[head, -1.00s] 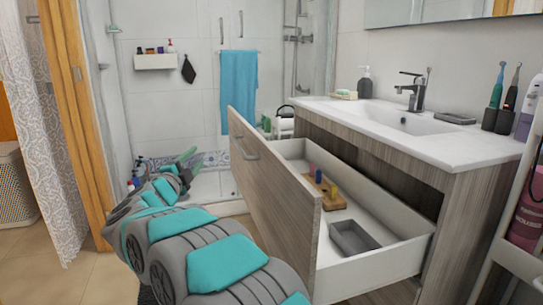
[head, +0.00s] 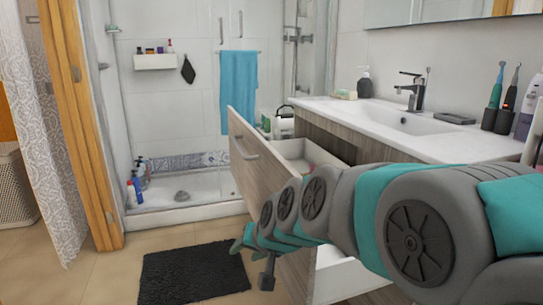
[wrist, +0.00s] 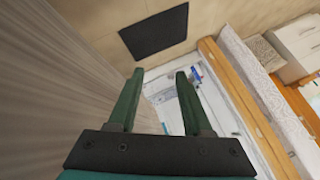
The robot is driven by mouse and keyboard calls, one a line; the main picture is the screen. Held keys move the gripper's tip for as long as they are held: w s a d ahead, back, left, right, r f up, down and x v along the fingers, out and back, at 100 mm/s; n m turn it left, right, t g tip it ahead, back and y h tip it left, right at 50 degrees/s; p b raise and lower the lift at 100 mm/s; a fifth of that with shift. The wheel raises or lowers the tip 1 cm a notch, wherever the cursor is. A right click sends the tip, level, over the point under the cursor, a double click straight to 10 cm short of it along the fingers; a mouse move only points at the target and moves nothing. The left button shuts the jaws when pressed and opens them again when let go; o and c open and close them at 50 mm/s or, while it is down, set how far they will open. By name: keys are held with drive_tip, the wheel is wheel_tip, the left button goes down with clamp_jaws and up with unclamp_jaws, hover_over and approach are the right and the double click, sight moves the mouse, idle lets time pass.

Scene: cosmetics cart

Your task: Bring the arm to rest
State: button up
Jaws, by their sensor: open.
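My gripper (head: 252,262) is in front of the open drawer, low and above the floor in the head view. My grey and teal arm crosses the picture from the right and hides much of the drawer. In the wrist view, my gripper's two dark green fingers (wrist: 159,78) stand apart with nothing between them. The wooden drawer front (head: 262,165) is close to my arm; I cannot tell whether they touch.
The drawer of the washbasin cabinet stands pulled out. A dark mat (head: 193,272) lies on the floor, also in the wrist view (wrist: 153,32). A shower tray (head: 205,185) is behind. The counter (head: 375,118) holds a tap and toothbrushes.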

drive_tip(key=s+d+f+g+h, duration=0.1)
drive_tip(key=s+d+f+g, duration=0.2)
drive_tip(key=s+d, duration=0.3)
drive_tip(key=s+d+f+g+h, duration=0.2)
drive_tip(key=s+d, duration=0.5)
drive_tip(key=s, duration=0.8)
drive_tip(key=s+d+f+g+h, duration=0.2)
drive_tip(key=s+d+f+g, duration=0.1)
drive_tip(key=s+d, duration=0.4)
drive_tip(key=s+f, duration=0.1)
drive_tip(key=s, duration=0.2)
drive_tip(key=shift+s+d+f+n+g, duration=0.2)
drive_tip(key=shift+f+n+g, duration=0.1)
drive_tip(key=shift+f, duration=0.1)
drive_tip(key=shift+w, duration=0.1)
